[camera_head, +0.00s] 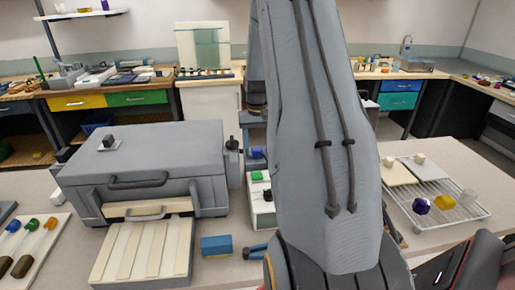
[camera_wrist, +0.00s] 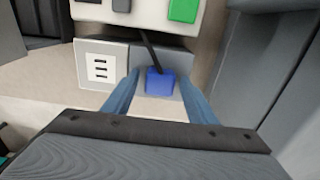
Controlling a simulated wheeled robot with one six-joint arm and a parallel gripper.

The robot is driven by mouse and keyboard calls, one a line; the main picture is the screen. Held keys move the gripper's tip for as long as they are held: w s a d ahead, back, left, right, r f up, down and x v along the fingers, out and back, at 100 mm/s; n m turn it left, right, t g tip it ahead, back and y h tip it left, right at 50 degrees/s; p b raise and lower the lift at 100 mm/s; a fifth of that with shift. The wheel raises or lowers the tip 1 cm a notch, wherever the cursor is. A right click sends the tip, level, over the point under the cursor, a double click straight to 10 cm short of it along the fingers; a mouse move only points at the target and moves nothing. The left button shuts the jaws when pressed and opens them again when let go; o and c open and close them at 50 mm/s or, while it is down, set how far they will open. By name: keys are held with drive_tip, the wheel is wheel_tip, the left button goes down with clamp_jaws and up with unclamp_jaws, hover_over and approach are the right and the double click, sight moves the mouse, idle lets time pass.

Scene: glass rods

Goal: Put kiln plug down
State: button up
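The kiln plug (camera_wrist: 160,84), a blue block with a black cable running up from it, shows in the wrist view on a plain light grey plate (camera_wrist: 175,56). My gripper (camera_wrist: 159,77) is over it, with one blue finger on each side. I cannot tell how far the plug sits in or on the plate. In the head view a small blue patch (camera_head: 257,152) shows behind the control box; I cannot tell whether it is plug or finger.
A grey socket panel with several slots (camera_wrist: 101,68) is just left of the plug. The control box (camera_head: 262,205) with a green button stands close by, next to the grey kiln (camera_head: 145,165). A wire rack (camera_head: 455,212) with small pieces is on the right. My arm blocks the centre.

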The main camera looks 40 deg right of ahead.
sight(257, 148)
wheel_tip(257, 148, up, 13)
drive_tip(key=b, duration=0.3)
idle(0.5)
drive_tip(key=shift+r, duration=0.1)
idle(0.4)
